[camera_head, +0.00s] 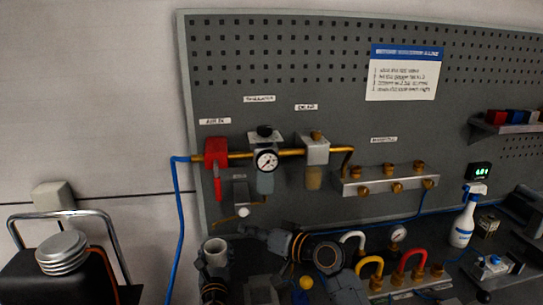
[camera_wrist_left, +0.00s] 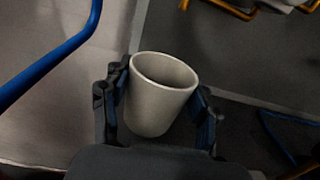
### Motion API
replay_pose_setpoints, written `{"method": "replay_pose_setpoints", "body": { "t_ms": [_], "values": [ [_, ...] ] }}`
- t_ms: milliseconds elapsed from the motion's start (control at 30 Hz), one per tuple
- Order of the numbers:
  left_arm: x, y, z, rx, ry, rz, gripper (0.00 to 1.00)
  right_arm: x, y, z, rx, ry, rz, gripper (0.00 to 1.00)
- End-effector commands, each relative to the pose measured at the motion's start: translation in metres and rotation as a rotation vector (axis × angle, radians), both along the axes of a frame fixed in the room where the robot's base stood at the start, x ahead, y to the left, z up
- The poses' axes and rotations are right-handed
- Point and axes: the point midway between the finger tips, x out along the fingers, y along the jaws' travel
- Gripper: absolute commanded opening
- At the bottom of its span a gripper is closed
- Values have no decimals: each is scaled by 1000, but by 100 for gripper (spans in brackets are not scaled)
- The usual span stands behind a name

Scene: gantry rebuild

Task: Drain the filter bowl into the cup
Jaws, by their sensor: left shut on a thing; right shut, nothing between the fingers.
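The bluish filter bowl (camera_head: 265,183) hangs under the gauge on the board. A small pale knob with a thin brass tube (camera_head: 243,212) sits at its lower left, above the cup. My right gripper (camera_head: 248,233) is shut and empty, right of the cup and below that knob.
A red valve with a red handle (camera_head: 216,155) is left of the gauge (camera_head: 267,161). A blue hose (camera_head: 178,220) hangs at the left.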

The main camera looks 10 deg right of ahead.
Motion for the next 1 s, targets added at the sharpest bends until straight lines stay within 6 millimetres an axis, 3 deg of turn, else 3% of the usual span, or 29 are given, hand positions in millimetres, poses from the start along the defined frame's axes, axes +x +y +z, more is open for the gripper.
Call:
{"method": "replay_pose_setpoints", "body": {
  "t_ms": [600, 1000],
  "values": [
    [-48, 0, 1, 1, 1, 0, 33, 0, 0, 30, 0, 0, 0, 0],
    [-51, 0, 1, 0, 0, 0, 33, 0, 0, 31, 0, 0, 0, 0]
  ]
}}
